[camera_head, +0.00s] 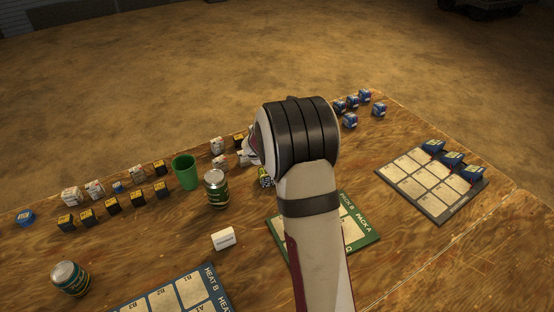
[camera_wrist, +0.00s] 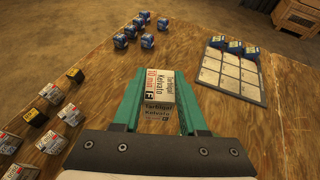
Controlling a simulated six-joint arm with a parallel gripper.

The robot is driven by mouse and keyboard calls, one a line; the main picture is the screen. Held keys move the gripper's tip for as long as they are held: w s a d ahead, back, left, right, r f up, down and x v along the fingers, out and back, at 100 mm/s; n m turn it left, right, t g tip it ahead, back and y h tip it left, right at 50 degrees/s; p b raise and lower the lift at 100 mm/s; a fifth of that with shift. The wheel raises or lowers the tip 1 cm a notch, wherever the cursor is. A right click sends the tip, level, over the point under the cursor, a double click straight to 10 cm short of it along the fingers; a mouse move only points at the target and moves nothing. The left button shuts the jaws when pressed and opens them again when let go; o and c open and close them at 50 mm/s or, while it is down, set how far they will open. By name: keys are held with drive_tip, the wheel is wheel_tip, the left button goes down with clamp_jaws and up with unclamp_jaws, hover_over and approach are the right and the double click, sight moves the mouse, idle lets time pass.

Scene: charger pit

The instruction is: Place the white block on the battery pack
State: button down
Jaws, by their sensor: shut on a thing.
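In the wrist view my gripper (camera_wrist: 160,82) is shut on a white block (camera_wrist: 160,92) with dark printed lettering, gripped between its green fingers. The wooden table shows beyond the block; I cannot tell the block's height above it. In the head view my arm hides the gripper and the held block. A green board (camera_head: 369,238) marked PACK A and PACK B lies on the table, partly covered by my arm. It is not seen in the wrist view.
A grey grid board (camera_head: 434,206) with several blue blocks along its edge lies at the right. Rows of white and black boxes, a green cup (camera_head: 186,172) and cans (camera_head: 216,188) stand left. A small white box (camera_head: 223,238) and a blue HEAT board (camera_head: 222,296) lie in front.

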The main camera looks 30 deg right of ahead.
drive_tip(key=w+a+f, duration=0.2)
drive_tip(key=f, duration=0.1)
drive_tip(key=w+a+f, duration=0.2)
drive_tip(key=w+f, duration=0.1)
drive_tip(key=f, duration=0.1)
drive_tip(key=w+a+f, duration=0.2)
drive_tip(key=w+f, duration=0.1)
drive_tip(key=shift+w+a+f, duration=0.15)
drive_tip(key=shift+w, duration=0.05)
drive_tip(key=shift+f, duration=0.45)
drive_tip(key=shift+f, duration=0.1)
